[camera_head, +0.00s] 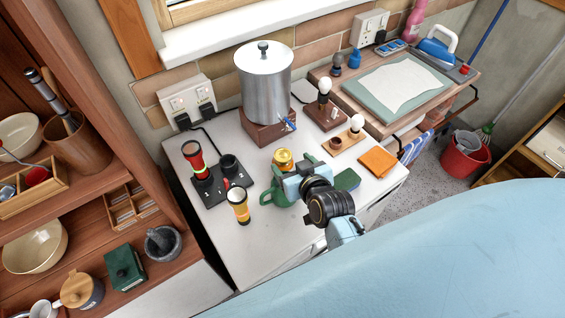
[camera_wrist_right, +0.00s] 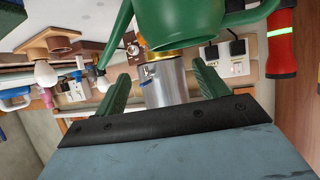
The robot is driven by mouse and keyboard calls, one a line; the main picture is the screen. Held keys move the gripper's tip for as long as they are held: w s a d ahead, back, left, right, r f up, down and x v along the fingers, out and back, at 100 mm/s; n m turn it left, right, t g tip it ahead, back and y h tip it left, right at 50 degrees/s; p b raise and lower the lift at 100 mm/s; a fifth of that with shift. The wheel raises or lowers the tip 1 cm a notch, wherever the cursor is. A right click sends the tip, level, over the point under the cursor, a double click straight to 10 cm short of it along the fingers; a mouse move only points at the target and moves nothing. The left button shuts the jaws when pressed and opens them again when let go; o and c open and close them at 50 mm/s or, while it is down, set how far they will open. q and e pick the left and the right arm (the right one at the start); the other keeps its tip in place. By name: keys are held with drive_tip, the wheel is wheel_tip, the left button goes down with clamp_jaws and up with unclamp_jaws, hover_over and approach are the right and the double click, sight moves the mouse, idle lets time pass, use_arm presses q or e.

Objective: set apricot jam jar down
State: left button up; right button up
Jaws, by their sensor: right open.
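The apricot jam jar is most likely the small jar with a gold-yellow lid (camera_head: 283,159), standing on the white worktop in front of the steel urn. In the right wrist view, which is upside down, a strip of its gold-yellow (camera_wrist_right: 158,53) shows behind a green can, which hides most of it. My right gripper (camera_head: 293,187) is over the worktop, just in front of the jar. Its green fingers (camera_wrist_right: 163,95) are apart with nothing between them; the urn shows beyond. My left gripper is not in view.
The green can (camera_head: 277,193) is close beside my right gripper. The steel urn (camera_head: 264,85) stands behind, with bulb holders and an orange cloth (camera_head: 378,161) rightward. The worktop's front left is clear.

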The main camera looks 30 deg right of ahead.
sight(284, 156)
drive_tip(key=shift+w+f, duration=0.3)
drive_tip(key=shift+w, duration=0.25)
drive_tip(key=shift+x, duration=0.85)
drive_tip(key=x, duration=0.3)
drive_tip(key=shift+w+a+f, duration=0.1)
drive_tip(key=shift+w, duration=0.05)
drive_tip(key=shift+w+f, duration=0.1)
drive_tip(key=shift+w, duration=0.1)
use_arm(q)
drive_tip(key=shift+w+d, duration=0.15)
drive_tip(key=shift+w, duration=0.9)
use_arm(e)
drive_tip(key=c, duration=1.4)
